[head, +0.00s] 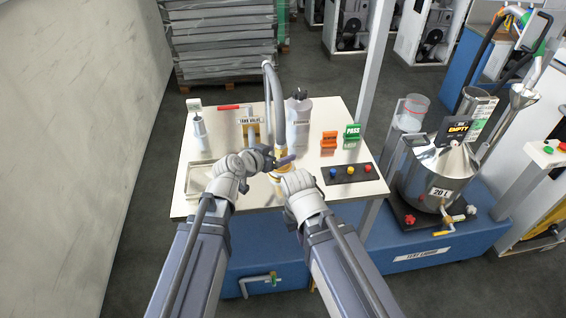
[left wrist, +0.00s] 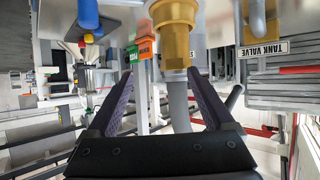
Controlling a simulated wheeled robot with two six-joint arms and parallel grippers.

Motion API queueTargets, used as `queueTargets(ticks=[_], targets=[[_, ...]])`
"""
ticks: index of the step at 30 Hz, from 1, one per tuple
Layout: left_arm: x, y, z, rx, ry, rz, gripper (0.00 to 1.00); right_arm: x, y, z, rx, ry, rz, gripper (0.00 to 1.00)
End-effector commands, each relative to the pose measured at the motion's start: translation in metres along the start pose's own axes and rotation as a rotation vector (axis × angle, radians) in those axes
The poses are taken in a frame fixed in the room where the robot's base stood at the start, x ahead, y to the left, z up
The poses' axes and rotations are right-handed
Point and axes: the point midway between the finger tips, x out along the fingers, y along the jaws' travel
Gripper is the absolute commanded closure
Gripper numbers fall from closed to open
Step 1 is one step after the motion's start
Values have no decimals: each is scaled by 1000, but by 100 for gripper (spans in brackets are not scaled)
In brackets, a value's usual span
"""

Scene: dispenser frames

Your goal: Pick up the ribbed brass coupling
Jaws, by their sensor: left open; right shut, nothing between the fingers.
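The ribbed brass coupling (left wrist: 176,42) is large at the top of the left wrist view, on the end of a grey hose (left wrist: 180,105). Its ribbed collar is just beyond my left fingertips, and the hose runs down between the fingers. My left gripper (left wrist: 160,80) is open around the hose, not closed on it. In the head view my left gripper (head: 276,160) is over the middle of the table and partly covers the coupling. My right gripper (head: 283,178) is close beside it, lower in the picture, shut and empty. Its fingertips are hard to make out.
The white table (head: 228,118) carries a tank valve stand (head: 250,121), a grey bottle (head: 298,120), a shallow tray (head: 200,178), orange and green signs (head: 351,136), and a dark button panel (head: 350,173). A steel vessel (head: 440,175) stands to the right.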

Motion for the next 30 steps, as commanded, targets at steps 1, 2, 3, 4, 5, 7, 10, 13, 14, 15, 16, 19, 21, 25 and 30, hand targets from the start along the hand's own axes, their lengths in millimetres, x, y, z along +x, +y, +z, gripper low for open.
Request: queueTargets(ticks=[1,2,3,4,5,7,10,13,14,15,16,19,21,25,30], targets=[[3,-8,-1,1,34,-19,14,7,-1,0,0,0,0,100],[3,-11,-3,4,49,-28,14,8,-1,0,0,0,0,100],[2,-14,-6,5,66,-37,14,9,-1,0,0,0,0,100],[2,-16,-8,6,75,-43,14,9,-1,0,0,0,0,100],[2,-17,-9,7,81,-47,14,10,-1,0,0,0,0,100],[2,-19,-11,8,91,-52,14,9,-1,0,0,0,0,100],[3,-19,-12,8,92,-53,14,10,-1,0,0,0,0,100],[11,-20,-11,9,90,-52,14,13,-1,-1,0,0,0,100],[14,-20,-11,9,90,-52,14,15,-1,-1,0,0,0,100],[19,-21,-11,9,89,-52,14,17,-2,-1,0,0,0,100],[22,-21,-12,9,89,-51,14,18,-2,-1,0,0,0,100],[29,-21,-12,8,89,-51,14,20,-2,-1,0,0,0,100],[29,-20,-13,8,89,-51,14,20,-2,-1,0,0,0,100],[34,-21,-12,8,89,-51,14,23,-2,-1,0,0,0,100],[57,-24,-10,9,89,-51,14,36,-3,-2,0,0,0,100]])
